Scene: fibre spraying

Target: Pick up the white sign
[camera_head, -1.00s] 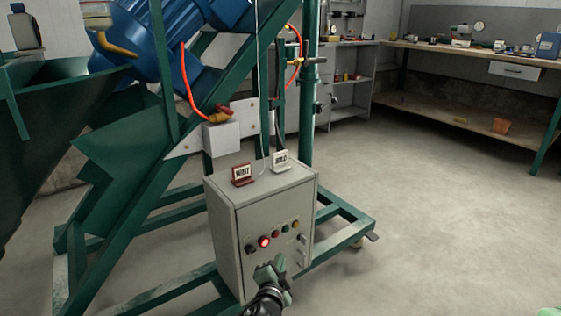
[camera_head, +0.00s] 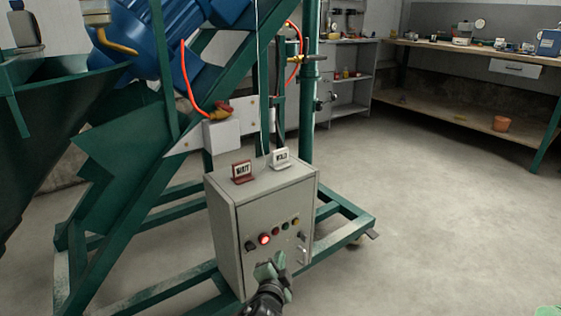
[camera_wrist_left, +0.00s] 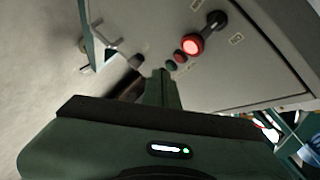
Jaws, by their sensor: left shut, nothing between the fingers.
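The white sign (camera_head: 281,158) stands upright on the top of the grey control box, near its back right. A red sign (camera_head: 242,172) stands to its left on the same top. My left gripper (camera_head: 270,266) is in front of the lower front face of the box, below the row of buttons and well below the white sign. Its fingers are shut with nothing between them. In the left wrist view the shut fingers (camera_wrist_left: 160,88) point at the box front, and neither sign can be made out.
The control box (camera_head: 226,235) has a lit red button (camera_head: 264,239) and several knobs. A green frame (camera_head: 130,205) rises behind and left of it. A workbench (camera_head: 470,52) stands at the back right. The floor to the right is clear.

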